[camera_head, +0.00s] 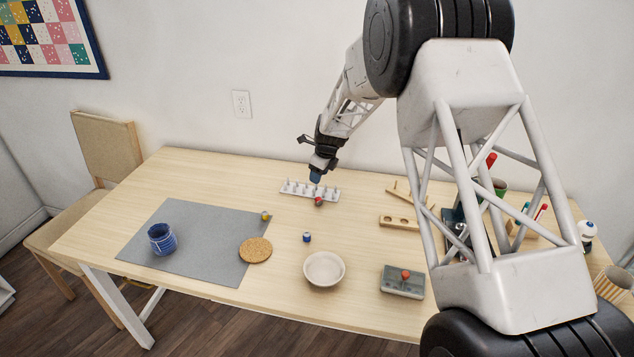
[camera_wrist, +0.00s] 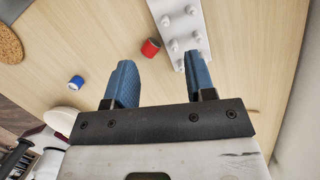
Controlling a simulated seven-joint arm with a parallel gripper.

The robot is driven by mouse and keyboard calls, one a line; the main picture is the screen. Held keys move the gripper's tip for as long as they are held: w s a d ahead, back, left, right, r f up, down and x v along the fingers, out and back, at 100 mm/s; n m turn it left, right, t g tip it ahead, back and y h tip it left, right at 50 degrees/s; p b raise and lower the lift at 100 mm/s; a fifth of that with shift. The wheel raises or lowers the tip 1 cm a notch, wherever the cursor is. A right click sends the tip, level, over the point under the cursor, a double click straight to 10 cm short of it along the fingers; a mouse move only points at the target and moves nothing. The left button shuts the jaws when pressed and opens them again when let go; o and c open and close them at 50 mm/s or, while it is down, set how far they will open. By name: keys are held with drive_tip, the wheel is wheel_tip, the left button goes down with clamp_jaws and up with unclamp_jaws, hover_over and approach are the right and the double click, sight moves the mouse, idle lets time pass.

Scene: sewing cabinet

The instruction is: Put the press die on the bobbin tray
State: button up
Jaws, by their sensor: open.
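The bobbin tray (camera_head: 327,194) is a white strip with several upright pegs near the back middle of the table; it also shows at the top of the wrist view (camera_wrist: 207,47). My gripper (camera_head: 315,178) is open and empty, above the tray's near side; its blue fingers show in the wrist view (camera_wrist: 158,66). A small red spool-like piece (camera_head: 319,201) sits at the tray's front edge and appears between and beyond the fingertips in the wrist view (camera_wrist: 151,47). I cannot tell for sure which piece is the press die.
A small blue piece (camera_head: 307,237) and a yellow one (camera_head: 265,216) stand apart.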

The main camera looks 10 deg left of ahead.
drive_tip(key=v, duration=0.7)
drive_tip(key=shift+r, duration=0.1)
idle(0.6)
drive_tip(key=s+d+r+n+t+h, duration=0.1)
drive_tip(key=s+d+r+n, duration=0.9)
drive_tip(key=s+d+r, duration=1.15)
drive_tip(key=s+d+n, duration=0.3)
drive_tip(key=s+d, duration=0.2)
drive_tip(key=s, duration=0.6)
drive_tip(key=s+d+f+n+h, duration=0.1)
drive_tip(key=s+d+n, duration=0.3)
drive_tip(key=s, duration=0.7)
drive_tip(key=s+d+f+n+t, duration=0.1)
drive_tip(key=s+d+n, duration=0.2)
drive_tip(key=s, duration=0.9)
drive_tip(key=d, duration=0.3)
drive_tip(key=shift+d+f+n+h, duration=0.2)
drive_tip(key=shift+d+n+h, duration=0.1)
drive_tip(key=shift+d+n, duration=0.1)
